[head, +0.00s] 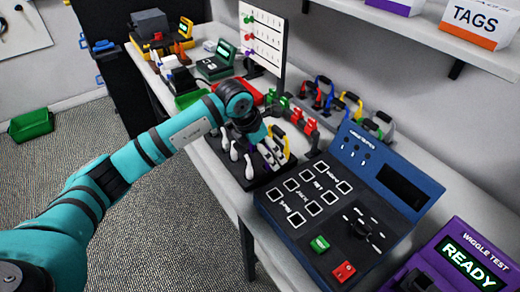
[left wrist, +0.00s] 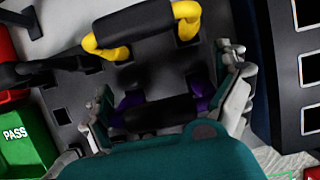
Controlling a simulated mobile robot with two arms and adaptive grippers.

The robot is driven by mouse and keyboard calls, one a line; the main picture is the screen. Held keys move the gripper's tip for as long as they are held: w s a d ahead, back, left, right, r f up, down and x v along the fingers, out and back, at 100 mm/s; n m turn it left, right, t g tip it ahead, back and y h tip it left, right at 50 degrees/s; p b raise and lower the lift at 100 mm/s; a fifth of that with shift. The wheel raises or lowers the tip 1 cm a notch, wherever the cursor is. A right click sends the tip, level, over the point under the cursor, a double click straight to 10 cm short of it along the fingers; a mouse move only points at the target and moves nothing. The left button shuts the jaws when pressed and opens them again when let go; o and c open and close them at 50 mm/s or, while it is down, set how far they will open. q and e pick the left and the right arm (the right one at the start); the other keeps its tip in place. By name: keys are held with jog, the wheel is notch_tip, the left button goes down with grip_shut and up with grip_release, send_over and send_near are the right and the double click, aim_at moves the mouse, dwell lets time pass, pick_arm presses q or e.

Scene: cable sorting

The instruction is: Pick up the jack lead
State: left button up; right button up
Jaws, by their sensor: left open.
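My left gripper (head: 260,152) reaches down over a dark rack (head: 255,182) on the bench. In the left wrist view its jaws (left wrist: 168,105) are open, one finger on each side of a lead with purple ends and a black middle (left wrist: 160,112). I cannot tell whether the fingers touch it. A lead with yellow ends and a black middle (left wrist: 140,22) lies just beyond it; its yellow end also shows in the head view (head: 286,150). No label shows which one is the jack lead. My right gripper is not in view.
A blue tester (head: 420,185) stands close on the right of the rack. A green PASS block (left wrist: 25,140) is at the wrist view's left edge. More coloured leads (head: 325,95) stand behind. A purple READY box (head: 455,262) is at front right.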

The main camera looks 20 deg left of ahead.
pick_arm(q)
jog(key=c, duration=0.8)
notch_tip(320, 180, up, 11)
jog(key=shift+f+b, duration=0.15)
jog(key=shift+b, duration=0.45)
jog(key=shift+c, duration=0.2)
jog(key=shift+r+p, duration=0.7)
jog(key=shift+r, duration=0.5)
jog(key=shift+f, duration=0.15)
